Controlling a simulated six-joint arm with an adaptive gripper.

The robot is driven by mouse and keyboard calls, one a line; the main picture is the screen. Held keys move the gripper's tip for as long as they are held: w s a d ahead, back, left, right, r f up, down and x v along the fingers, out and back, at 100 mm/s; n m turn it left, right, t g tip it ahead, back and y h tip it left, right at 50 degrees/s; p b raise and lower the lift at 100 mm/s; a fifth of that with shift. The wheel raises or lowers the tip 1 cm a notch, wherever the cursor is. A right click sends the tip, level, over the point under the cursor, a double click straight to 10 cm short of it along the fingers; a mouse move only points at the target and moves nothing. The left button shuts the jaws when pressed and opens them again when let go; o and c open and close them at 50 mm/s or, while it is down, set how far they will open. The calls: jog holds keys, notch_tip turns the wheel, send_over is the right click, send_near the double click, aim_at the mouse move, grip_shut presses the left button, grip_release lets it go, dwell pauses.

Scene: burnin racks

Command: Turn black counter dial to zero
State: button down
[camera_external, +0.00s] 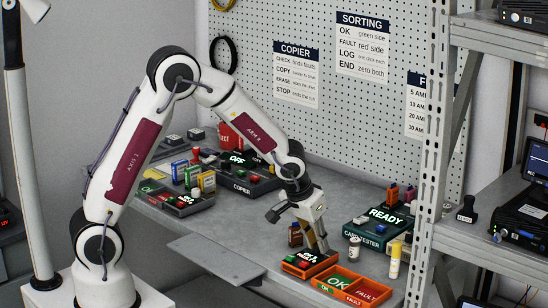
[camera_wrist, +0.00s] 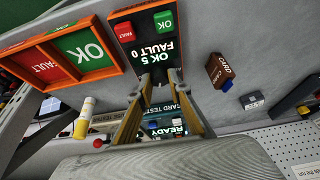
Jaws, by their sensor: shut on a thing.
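The tally counter (camera_external: 297,268) is an orange-edged box with a dark face at the front of the bench. In the wrist view the counter (camera_wrist: 147,48) shows a lit display reading OK 5 and FAULT 0, with a red FAULT button (camera_wrist: 124,31) and a green OK button (camera_wrist: 165,22). My gripper (camera_external: 323,249) points down at the counter's right side. In the wrist view my gripper (camera_wrist: 160,77) has its two fingers closed in at the counter's near edge, by the display. The black dial is hidden between the fingertips; its angle cannot be read.
An orange tray (camera_external: 349,286) with green OK and red FAULT halves stands right of the counter. A yellow-and-white bottle (camera_external: 394,262), a white jar (camera_external: 354,249) and the card tester (camera_external: 377,229) stand nearby. A brown card (camera_wrist: 218,70) is beside the counter.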

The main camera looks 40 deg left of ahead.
jog(key=shift+m+h, duration=0.5)
jog(key=shift+m, duration=0.7)
jog(key=c, duration=1.9)
grip_release()
jog(key=shift+r, duration=0.15)
jog(key=shift+v, duration=5.95)
jog(key=shift+a, duration=0.1)
